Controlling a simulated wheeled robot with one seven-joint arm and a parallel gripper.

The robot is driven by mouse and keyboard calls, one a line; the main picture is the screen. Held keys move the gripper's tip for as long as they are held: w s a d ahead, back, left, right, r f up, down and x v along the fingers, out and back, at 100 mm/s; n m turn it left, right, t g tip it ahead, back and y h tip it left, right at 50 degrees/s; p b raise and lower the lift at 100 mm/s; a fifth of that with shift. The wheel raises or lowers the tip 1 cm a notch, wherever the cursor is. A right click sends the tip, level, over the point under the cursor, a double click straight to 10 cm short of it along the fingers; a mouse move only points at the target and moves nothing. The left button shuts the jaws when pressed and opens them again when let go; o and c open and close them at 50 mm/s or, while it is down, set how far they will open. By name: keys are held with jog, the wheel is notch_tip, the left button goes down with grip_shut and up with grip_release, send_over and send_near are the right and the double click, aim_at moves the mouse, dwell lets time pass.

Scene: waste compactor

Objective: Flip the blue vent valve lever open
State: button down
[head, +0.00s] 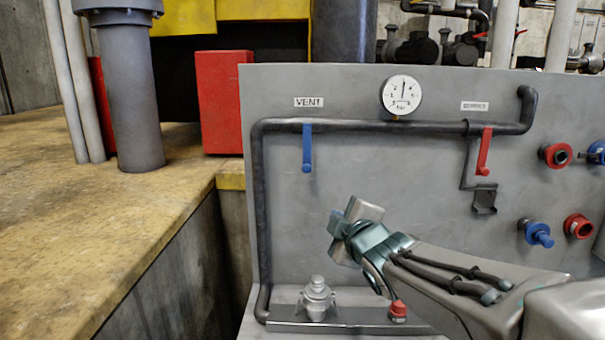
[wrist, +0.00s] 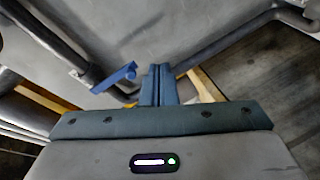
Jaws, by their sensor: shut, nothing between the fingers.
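The blue vent lever (head: 307,149) hangs straight down from the dark pipe, below the VENT label (head: 309,102). In the wrist view the blue lever (wrist: 116,77) is to the left of my fingers, with a clear gap between them. My gripper (head: 352,212) is below and to the right of the lever in the head view, in front of the grey panel. In the wrist view my gripper's fingers (wrist: 159,72) are together with nothing between them. No contact with the lever shows.
A red lever (head: 485,152) hangs at the right of the same pipe (head: 390,127). A round gauge (head: 402,95) sits above the pipe. Red and blue fittings (head: 557,155) stick out at the right. A grey valve body (head: 317,298) stands on the lower ledge. The panel around the blue lever is clear.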

aim_at(307, 150)
jog(key=a+r+n+t+y, duration=0.1)
jog(key=a+r+n+y, duration=0.4)
jog(key=a+n, duration=0.1)
jog(key=shift+w+a+r+n, duration=0.25)
jog(key=shift+w+r+n, duration=0.05)
jog(key=shift+w, duration=0.05)
jog(key=w+a+p, duration=0.1)
jog(key=w+p, duration=0.3)
jog(key=w, duration=0.5)
jog(key=shift+w+p, duration=0.2)
jog(key=shift+p, duration=0.1)
jog(key=shift+r+y, duration=0.1)
jog(key=shift+y, duration=0.2)
